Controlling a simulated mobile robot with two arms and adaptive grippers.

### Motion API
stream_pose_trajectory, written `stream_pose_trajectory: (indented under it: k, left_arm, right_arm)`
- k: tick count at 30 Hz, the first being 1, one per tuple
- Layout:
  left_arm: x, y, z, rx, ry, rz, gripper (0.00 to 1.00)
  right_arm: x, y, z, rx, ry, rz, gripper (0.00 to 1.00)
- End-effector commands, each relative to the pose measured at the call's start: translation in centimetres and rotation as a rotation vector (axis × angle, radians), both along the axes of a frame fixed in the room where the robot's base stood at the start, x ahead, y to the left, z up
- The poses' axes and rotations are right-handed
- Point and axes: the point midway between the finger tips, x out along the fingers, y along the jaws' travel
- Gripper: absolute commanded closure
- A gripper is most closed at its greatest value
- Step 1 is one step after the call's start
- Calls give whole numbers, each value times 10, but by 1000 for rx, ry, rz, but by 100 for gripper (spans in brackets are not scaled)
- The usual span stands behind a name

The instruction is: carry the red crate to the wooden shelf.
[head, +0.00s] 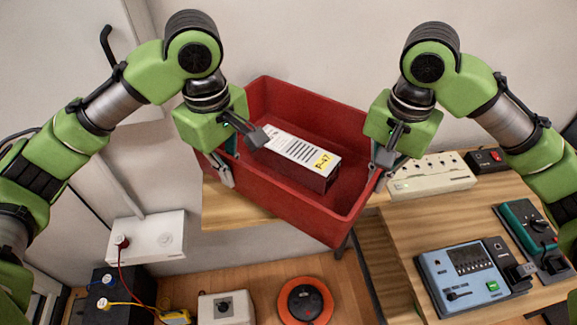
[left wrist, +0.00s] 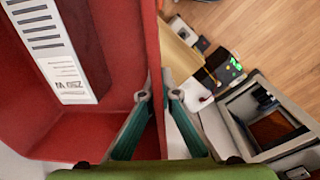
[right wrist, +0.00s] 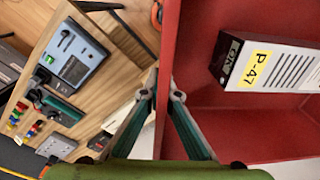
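The red crate (head: 310,212) is in the middle of the head view, open side up, with a white-topped box labelled P-47 (head: 302,158) inside. My left gripper (head: 240,158) is shut on the crate's left wall, one finger on each side. In the left wrist view the wall (left wrist: 153,50) runs between its fingertips. My right gripper (head: 385,158) is shut on the right wall the same way, and the right wrist view shows that wall (right wrist: 168,50) between its fingers. The crate's underside is hidden; I cannot tell whether it touches the wood below. I cannot identify the wooden shelf.
A wooden bench (head: 400,238) at right holds a blue instrument (head: 470,275), a green meter (head: 527,228) and a power strip (head: 432,176). An orange reel (head: 305,301) and other equipment stand low in front.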

Motion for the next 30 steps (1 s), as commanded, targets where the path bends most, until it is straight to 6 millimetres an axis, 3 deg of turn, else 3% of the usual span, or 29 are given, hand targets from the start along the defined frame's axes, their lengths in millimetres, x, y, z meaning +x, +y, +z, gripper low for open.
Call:
stream_pose_trajectory:
  k: [14, 30]
  left_arm:
    - [1, 3, 0, 7, -4, 4, 100]
    - [1, 4, -24, 7, -4, 4, 100]
  right_arm:
    - [1, -4, -1, -10, -2, -9, 100]
    - [1, -4, -25, -10, -2, -8, 100]
